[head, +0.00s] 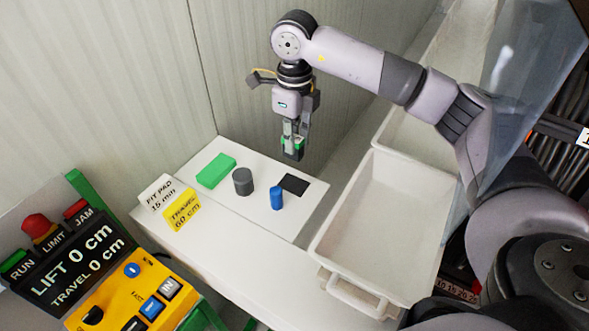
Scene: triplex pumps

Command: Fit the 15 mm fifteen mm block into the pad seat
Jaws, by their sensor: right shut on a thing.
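My right gripper (293,150) is shut on a small green block (300,142), mostly hidden by the fingers. It holds it above the white bench, near the back wall. A dark square (294,184), which looks like the pad seat, lies in the bench top below the gripper. The block is apart from it. A sign reading "FIT PAD 15 mm" (158,195) stands at the bench's left edge. I cannot read a size on the held block. My left gripper is not in view.
A larger green block (216,171), a grey cylinder (243,181) and a blue cylinder (277,198) are on the white bench (240,215). A yellow "TRAVEL 60 cm" sign (182,210) is beside them. White bins (375,225) stand right; a control panel (75,265) is lower left.

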